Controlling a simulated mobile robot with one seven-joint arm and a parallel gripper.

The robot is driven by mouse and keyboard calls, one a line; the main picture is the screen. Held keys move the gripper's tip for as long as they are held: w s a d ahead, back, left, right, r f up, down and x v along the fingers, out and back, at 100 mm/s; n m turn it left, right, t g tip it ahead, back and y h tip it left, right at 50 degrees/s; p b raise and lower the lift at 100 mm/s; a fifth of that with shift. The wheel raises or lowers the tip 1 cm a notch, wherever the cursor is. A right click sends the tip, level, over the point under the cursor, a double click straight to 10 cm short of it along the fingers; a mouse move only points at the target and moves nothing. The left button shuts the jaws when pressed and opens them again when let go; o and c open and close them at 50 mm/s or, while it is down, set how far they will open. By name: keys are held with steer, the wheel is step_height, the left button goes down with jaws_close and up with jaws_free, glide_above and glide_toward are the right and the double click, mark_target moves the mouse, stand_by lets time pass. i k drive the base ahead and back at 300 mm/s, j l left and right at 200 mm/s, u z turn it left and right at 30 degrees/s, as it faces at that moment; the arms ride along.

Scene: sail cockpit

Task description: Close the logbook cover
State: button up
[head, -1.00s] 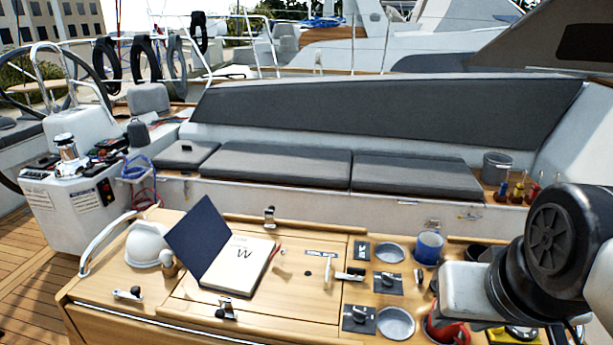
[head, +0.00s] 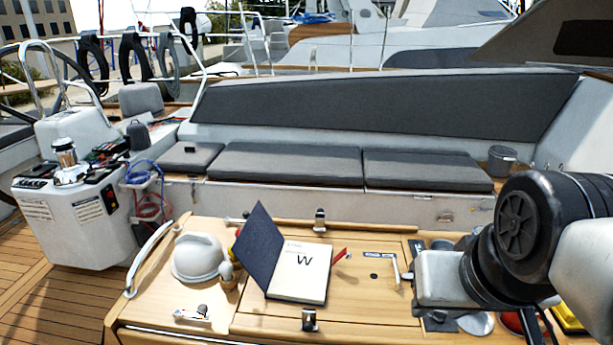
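The logbook lies open on the wooden cockpit table. Its dark blue cover (head: 259,247) stands up tilted on the left side, leaning outward to the left. Its white page block (head: 301,272), marked with a large W, lies flat to the right of the cover. My arm enters from the right, with a black joint and a light grey link over the table's right part. My gripper's fingers are not in the view, so I cannot see whether they are open or holding anything.
A white rounded cap-like object (head: 199,258) stands left of the cover, with a small wooden item (head: 228,275) between them. A red pen-like item (head: 340,254) lies right of the pages. Metal latches (head: 309,320) are on the table (head: 260,325). Grey cushions (head: 290,163) line the bench behind.

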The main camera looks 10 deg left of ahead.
mark_target(258, 244)
steer(key=j+u, duration=0.1)
steer(key=j, duration=0.65)
steer(key=j+u, duration=0.1)
steer(key=j, duration=0.7)
steer(key=i+j, duration=0.15)
steer(key=j, duration=0.6)
steer(key=j+z, duration=0.15)
steer(key=j, duration=0.35)
steer(key=k+j+z, duration=0.2)
steer(key=j, duration=0.35)
steer(key=k+j+z, duration=0.1)
steer(key=z, duration=0.65)
steer(key=i+l+u, duration=0.25)
steer(key=u, duration=0.2)
steer(key=i+l+u, duration=0.2)
steer(key=l+u, duration=0.25)
